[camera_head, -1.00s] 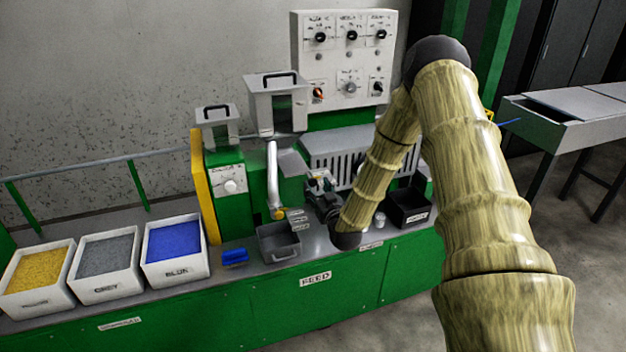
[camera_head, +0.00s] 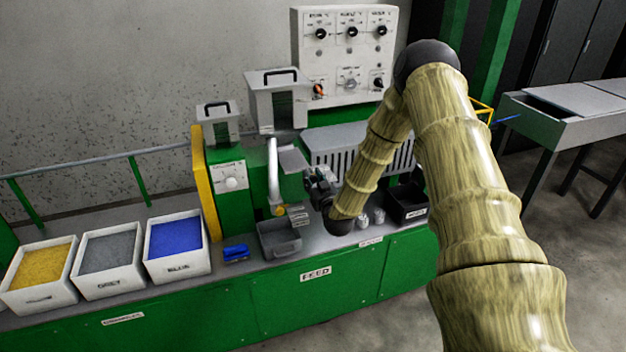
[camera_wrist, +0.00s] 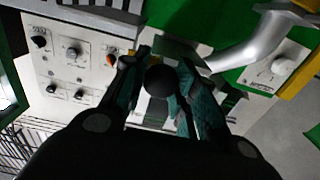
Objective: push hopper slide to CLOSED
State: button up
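My gripper (camera_head: 318,184) is in front of the green machine, right of the silver pipe (camera_head: 273,168). In the wrist view my gripper (camera_wrist: 158,78) has its two fingers apart, with a round black knob (camera_wrist: 160,81) showing between them. I cannot tell whether the fingers touch the knob, or whether it belongs to the hopper slide. The large grey hopper (camera_head: 263,108) with a black handle stands on the machine, behind and left of the gripper. The slide itself is not clearly seen, and no CLOSED mark is readable.
A control panel (camera_head: 345,55) stands behind the machine. A grey tray (camera_head: 277,252) and small blue object (camera_head: 236,253) are on the bench. Bins of yellow (camera_head: 38,300), grey (camera_head: 112,285) and blue material (camera_head: 178,268) stand left. A black bin (camera_head: 409,220) is right of my gripper.

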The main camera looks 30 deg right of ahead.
aim_at(307, 168)
jog(key=shift+f+b+x, duration=0.2)
jog(key=shift+b+x, duration=1.65)
jog(key=shift+x, duration=0.55)
grip_shut()
jog(key=shift+w+d+r+b, duration=0.2)
jog(key=shift+w+b, duration=0.1)
jog(key=shift+w, duration=0.35)
jog(key=shift+r, duration=0.15)
jog(key=shift+d, duration=0.1)
jog(key=o, duration=0.8)
grip_release()
jog(key=shift+w, duration=0.1)
jog(key=o, duration=0.3)
jog(key=v, duration=1.2)
